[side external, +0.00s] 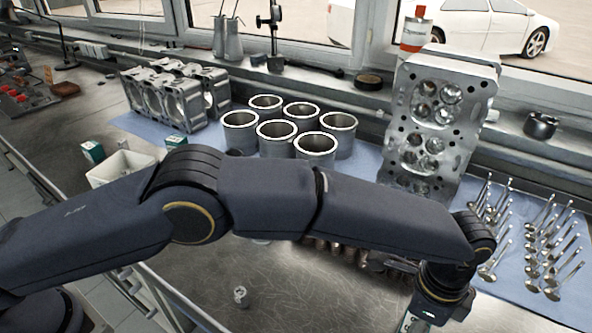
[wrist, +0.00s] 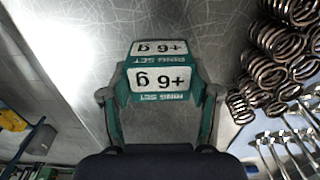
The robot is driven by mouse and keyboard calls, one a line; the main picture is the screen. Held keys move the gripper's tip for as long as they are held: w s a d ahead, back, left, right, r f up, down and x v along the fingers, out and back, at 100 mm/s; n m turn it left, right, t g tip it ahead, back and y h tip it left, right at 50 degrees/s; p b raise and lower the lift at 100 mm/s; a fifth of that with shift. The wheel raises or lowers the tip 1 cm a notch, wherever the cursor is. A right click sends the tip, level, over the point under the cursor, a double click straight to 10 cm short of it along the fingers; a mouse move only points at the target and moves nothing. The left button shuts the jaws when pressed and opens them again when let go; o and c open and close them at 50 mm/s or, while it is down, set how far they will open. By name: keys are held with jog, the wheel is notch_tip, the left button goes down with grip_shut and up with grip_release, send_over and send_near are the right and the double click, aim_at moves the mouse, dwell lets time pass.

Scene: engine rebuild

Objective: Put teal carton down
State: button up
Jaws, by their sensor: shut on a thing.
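Coil springs (wrist: 270,60) and valves (wrist: 290,140) lie right of the carton in the wrist view. The side view shows a cylinder head (side external: 437,115), several cylinder liners (side external: 315,148), a white box (side external: 120,167) and a small metal part (side external: 240,296).

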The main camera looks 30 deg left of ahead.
jog(key=o, duration=1.2)
